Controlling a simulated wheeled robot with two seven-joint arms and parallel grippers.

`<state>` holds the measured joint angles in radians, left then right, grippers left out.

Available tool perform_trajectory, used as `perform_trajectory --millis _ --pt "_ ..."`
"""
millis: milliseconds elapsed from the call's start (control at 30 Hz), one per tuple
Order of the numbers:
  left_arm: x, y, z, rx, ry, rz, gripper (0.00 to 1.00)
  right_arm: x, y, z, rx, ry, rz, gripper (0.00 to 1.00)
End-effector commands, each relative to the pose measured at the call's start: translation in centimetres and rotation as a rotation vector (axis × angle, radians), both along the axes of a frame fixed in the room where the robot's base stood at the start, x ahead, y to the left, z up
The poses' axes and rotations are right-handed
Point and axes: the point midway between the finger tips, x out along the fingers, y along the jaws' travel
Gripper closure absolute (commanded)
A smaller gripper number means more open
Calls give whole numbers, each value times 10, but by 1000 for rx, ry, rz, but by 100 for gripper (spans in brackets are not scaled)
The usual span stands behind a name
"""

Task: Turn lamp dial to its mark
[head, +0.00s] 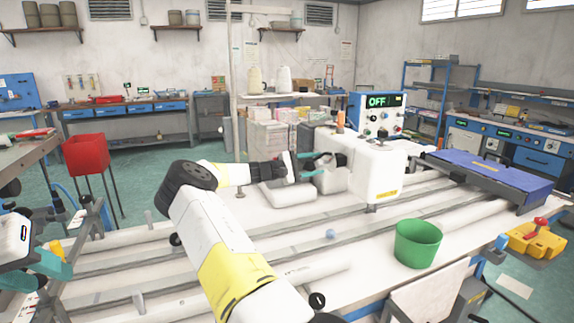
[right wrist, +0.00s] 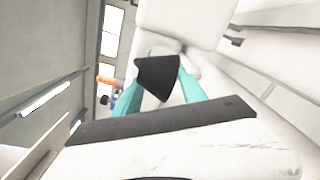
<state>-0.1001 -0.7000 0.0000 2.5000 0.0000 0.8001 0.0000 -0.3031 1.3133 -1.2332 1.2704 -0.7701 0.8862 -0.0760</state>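The white sewing machine (head: 376,172) stands on the long white table. A dark dial (head: 340,158) sits on its left end; it also shows in the right wrist view (right wrist: 157,78) as a black, tapered knob. My right gripper (head: 318,164) reaches it from the left. Its teal fingers (right wrist: 158,92) lie on both sides of the knob and appear to touch it. The dial's mark cannot be made out. A blue control box (head: 378,115) behind the machine reads "OFF" in green. My left gripper (head: 40,272) is at the left edge, its teal fingers apart and empty.
A green bucket (head: 417,244) and a small blue ball (head: 330,234) are on the table's front part. A blue board (head: 487,176) lies to the right. A yellow box with a red knob (head: 537,238) is at the right edge. A red bin (head: 86,155) stands at left.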

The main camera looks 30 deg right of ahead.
Motion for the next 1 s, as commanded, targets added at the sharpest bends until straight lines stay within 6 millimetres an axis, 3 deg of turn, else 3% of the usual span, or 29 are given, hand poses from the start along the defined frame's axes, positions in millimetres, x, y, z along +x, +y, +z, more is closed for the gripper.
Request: perform_trajectory --millis 33,233,267,600,867,900,1000 --pt "0 0 0 0 0 0 64 0 0 0 0 0 0 59" --pt "0 0 0 0 0 0 64 0 0 0 0 0 0 98" --pt "0 0 0 0 0 0 64 0 0 0 0 0 0 100" --pt "0 0 0 0 0 0 64 0 0 0 -15 -131 -1 100" --pt "0 0 0 0 0 0 64 0 0 0 -16 -139 -2 100" --pt "0 0 0 0 0 0 64 0 0 0 -16 -139 -2 67" --pt "0 0 0 0 0 0 64 0 0 0 -16 -139 -2 51"
